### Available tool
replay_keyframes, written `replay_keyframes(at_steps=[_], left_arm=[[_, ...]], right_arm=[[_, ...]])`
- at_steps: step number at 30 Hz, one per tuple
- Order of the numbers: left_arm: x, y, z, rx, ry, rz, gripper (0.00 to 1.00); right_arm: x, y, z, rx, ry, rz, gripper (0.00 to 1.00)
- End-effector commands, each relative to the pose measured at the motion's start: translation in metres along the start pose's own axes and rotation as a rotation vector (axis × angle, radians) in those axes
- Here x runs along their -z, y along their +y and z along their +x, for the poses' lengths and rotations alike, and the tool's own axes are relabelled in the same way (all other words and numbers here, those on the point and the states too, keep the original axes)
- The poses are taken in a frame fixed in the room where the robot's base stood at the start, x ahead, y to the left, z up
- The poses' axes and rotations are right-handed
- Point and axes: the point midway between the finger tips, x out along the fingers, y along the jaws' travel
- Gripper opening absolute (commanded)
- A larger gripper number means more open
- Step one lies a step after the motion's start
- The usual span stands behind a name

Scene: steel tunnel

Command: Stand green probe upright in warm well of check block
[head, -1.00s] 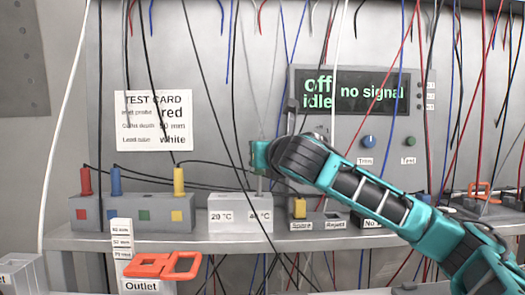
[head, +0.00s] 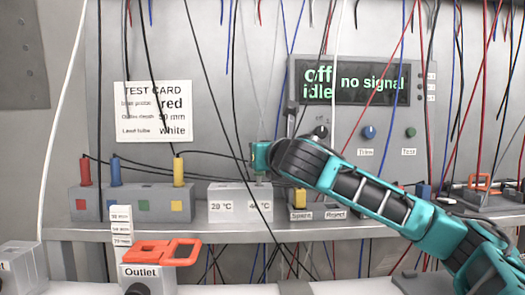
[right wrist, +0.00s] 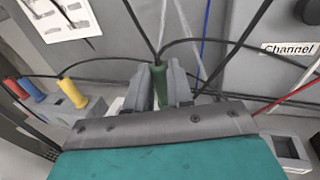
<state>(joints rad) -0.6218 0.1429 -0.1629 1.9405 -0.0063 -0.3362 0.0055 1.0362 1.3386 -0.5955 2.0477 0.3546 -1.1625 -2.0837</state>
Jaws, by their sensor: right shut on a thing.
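The check block (head: 226,208) is a pale block on the shelf with two temperature labels. My right gripper (head: 262,172) is just above the right, warmer half of the block. In the right wrist view, its fingers (right wrist: 160,92) are shut on the green probe (right wrist: 159,80), which has a dark lead at its end. The probe's lower end is hidden, so I cannot tell whether it is inside the well. My left gripper is not in view.
A grey rack (head: 130,205) with red, blue and yellow plugs stands left of the block. A Spare/Reject holder (head: 318,212) is close on the right. Cables hang across the scene. An orange clip-like part (head: 160,252) is at the front left, by the Outlet box.

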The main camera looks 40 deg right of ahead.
Motion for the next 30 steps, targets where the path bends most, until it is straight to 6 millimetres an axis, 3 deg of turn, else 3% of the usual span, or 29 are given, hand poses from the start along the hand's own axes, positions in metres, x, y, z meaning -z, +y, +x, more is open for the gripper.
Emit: replay_keyframes(at_steps=[27,28,30], left_arm=[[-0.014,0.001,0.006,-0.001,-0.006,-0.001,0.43],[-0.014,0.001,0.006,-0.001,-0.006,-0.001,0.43],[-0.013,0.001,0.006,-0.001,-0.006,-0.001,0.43]], right_arm=[[0.024,0.000,0.001,0.000,0.000,0.000,0.00],[0.023,0.000,0.001,0.000,0.000,0.000,0.23],[0.023,0.000,0.001,0.000,0.000,0.000,0.30]])
